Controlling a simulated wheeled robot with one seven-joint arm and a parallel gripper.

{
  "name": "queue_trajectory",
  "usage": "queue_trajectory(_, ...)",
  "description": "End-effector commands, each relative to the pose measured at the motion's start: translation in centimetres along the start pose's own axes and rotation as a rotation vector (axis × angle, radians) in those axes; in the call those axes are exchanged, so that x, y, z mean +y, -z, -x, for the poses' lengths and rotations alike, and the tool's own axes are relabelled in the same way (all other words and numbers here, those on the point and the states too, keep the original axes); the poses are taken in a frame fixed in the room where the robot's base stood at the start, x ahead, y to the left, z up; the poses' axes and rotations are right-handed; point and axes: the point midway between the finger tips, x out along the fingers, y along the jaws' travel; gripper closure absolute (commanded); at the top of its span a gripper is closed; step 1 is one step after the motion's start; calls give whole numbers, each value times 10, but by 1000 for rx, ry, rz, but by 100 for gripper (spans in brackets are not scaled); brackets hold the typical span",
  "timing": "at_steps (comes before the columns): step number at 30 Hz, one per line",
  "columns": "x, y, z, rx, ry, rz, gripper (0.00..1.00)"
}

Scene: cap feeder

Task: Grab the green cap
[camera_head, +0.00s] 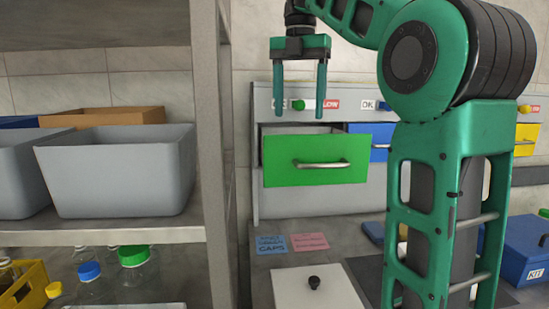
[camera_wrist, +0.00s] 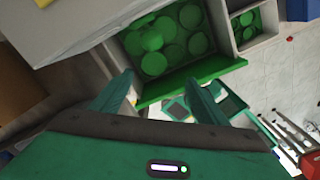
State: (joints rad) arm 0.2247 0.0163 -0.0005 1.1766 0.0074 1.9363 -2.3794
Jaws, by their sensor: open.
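The green drawer (camera_head: 280,172) is pulled out of the grey cabinet. In the wrist view, several round green caps (camera_wrist: 154,64) lie inside the open drawer, whose green front (camera_wrist: 192,81) runs along its near side. The head view hides the caps behind the drawer front. My gripper (camera_head: 299,114) is open and empty, pointing down above the drawer in the head view. In the wrist view, my gripper (camera_wrist: 158,86) has its fingertips near the drawer's front edge, with the caps beyond them. I see no contact with a cap.
More green caps (camera_wrist: 244,22) lie in a smaller compartment at the right. A metal shelf post (camera_head: 212,150) stands left of the drawer, beside a grey bin (camera_head: 118,172). Below are a green-capped jar (camera_head: 133,257) and a white box (camera_head: 315,288) with a black knob.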

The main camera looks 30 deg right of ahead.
Motion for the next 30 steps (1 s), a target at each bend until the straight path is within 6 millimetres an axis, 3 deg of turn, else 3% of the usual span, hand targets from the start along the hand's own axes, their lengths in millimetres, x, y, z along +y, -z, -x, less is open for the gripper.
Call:
queue_trajectory(12,5,5,-46,1,1,10,32)
queue_trajectory(20,7,6,-63,1,2,11,32)
queue_trajectory(30,13,8,-104,0,1,10,32)
